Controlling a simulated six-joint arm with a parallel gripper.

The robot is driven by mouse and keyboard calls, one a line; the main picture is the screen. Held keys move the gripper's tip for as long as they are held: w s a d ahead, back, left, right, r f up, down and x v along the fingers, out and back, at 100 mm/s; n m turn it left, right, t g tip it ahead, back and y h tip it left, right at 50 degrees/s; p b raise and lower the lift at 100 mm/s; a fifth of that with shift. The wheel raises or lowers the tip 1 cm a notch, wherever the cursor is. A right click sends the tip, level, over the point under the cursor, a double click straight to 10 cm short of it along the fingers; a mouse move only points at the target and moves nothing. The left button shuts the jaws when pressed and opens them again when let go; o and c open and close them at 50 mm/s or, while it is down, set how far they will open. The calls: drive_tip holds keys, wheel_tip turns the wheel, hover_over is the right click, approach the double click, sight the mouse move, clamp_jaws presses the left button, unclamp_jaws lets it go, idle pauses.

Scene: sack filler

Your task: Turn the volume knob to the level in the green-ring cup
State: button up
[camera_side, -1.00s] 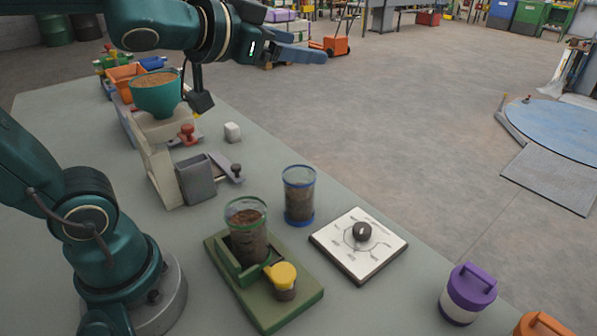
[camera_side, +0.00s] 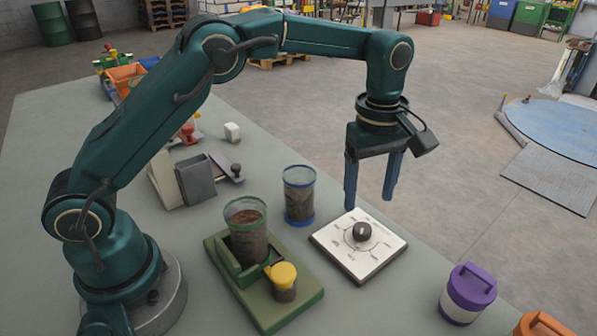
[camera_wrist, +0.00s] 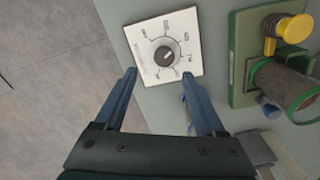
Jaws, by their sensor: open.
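The volume knob (camera_side: 361,231) is a dark round knob with a pale pointer mark, on a white dial plate (camera_side: 345,259) with marks around it. The knob also shows in the wrist view (camera_wrist: 166,56). My gripper (camera_side: 370,203) is open and empty, pointing down above the plate's far side, apart from the knob. In the wrist view the knob lies ahead of and between the two blue fingers. The green-ring cup (camera_side: 246,227) is clear, partly full of brown material, and stands in a green holder (camera_side: 300,303). The dial lettering is too small to read.
A blue-ring cup (camera_side: 299,195) with dark material stands left of the dial plate. A yellow-topped knob (camera_side: 284,275) sits on the green holder. A purple-lidded jar (camera_side: 468,293) stands to the right. The table around the plate is mostly clear.

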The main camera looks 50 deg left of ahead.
sight(363, 227)
drive_tip(key=shift+s+d+f, duration=0.1)
drive_tip(key=shift+s+f, duration=0.05)
drive_tip(key=shift+f, duration=0.4)
drive_tip(key=shift+s+d+f, duration=0.1)
drive_tip(key=shift+s+f, duration=0.05)
drive_tip(key=shift+f, duration=2.6)
clamp_jaws()
